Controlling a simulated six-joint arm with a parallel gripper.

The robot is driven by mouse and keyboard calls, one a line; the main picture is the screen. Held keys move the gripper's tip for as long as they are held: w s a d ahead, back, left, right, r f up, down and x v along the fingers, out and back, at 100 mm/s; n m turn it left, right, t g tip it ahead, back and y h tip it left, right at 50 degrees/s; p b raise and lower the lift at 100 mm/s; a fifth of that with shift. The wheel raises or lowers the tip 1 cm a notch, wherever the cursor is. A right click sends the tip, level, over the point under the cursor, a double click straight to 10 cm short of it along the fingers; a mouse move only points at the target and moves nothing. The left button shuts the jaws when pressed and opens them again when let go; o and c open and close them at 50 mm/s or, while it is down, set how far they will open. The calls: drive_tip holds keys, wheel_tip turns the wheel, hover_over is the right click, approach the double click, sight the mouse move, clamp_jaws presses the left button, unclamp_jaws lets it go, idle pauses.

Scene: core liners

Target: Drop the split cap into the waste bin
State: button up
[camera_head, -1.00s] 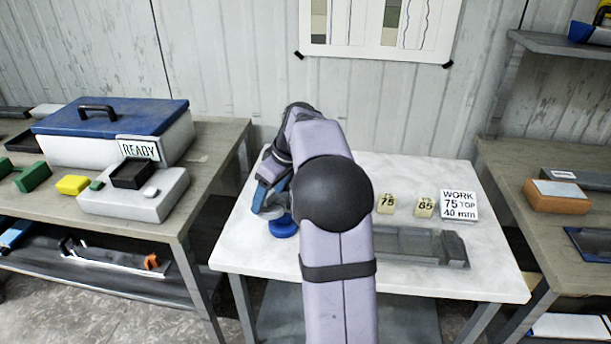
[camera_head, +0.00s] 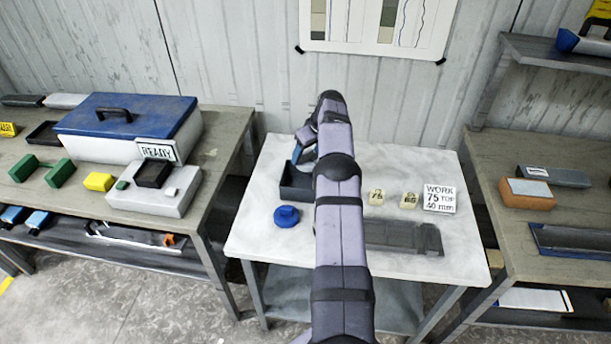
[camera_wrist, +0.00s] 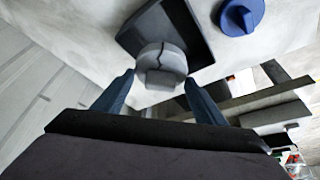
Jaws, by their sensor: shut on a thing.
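The split cap (camera_wrist: 158,60) is light grey with a dark crack. It sits between the two blue fingertips of my gripper (camera_wrist: 158,80) in the wrist view, and my gripper is shut on it. In the head view my gripper (camera_head: 304,154) is at the back left of the white table, by a dark open box (camera_head: 293,192); the cap cannot be made out there. In the wrist view the cap overlaps the dark box (camera_wrist: 197,28). I cannot tell its height above the box. No other container is clearly a waste bin.
A blue knobbed cap (camera_head: 287,216) lies in front of the dark box. A grey cradle (camera_head: 405,238), two small number blocks and a WORK sign (camera_head: 439,198) stand on the right. The left bench holds a blue-lidded case (camera_head: 127,125).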

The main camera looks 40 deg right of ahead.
drive_tip(key=shift+d, duration=0.35)
drive_tip(key=shift+f, duration=0.15)
drive_tip(key=shift+f+b, duration=1.45)
drive_tip(key=shift+f, duration=1.4)
drive_tip(key=o, duration=1.1)
drive_tip(key=shift+s+r, duration=0.1)
drive_tip(key=shift+b+v, duration=1.3)
drive_tip(key=shift+v, duration=2.25)
